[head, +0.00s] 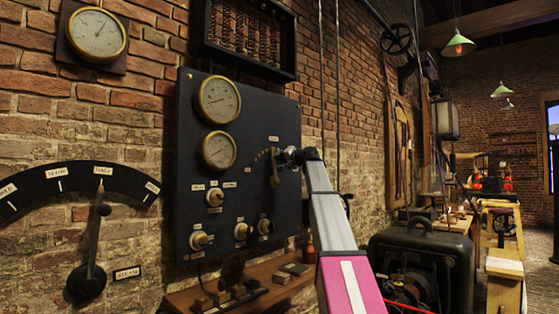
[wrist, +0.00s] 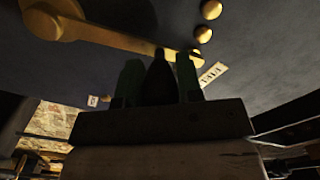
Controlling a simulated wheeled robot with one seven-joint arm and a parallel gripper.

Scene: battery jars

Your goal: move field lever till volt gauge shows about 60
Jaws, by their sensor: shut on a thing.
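The field lever (head: 275,178) is on the right part of the black switch panel (head: 262,110), below an arc of brass studs. In the wrist view the brass lever (wrist: 110,32) runs from its round pivot at the upper left to its tip near the top centre. My gripper (head: 284,157) reaches the lever from the right. The wrist view shows my gripper (wrist: 159,82) with its two fingers shut on the lever's dark knob (wrist: 158,78). Two round brass gauges, an upper one (head: 219,99) and a lower one (head: 219,150), sit left of it. Their numbers are too small to read.
Several knobs (head: 215,197) with small labels are lower on the panel. A wooden shelf (head: 190,296) is below it. A large lever dial (head: 88,180) and another gauge (head: 97,35) are on the brick wall at left. A dark machine (head: 420,255) stands at right.

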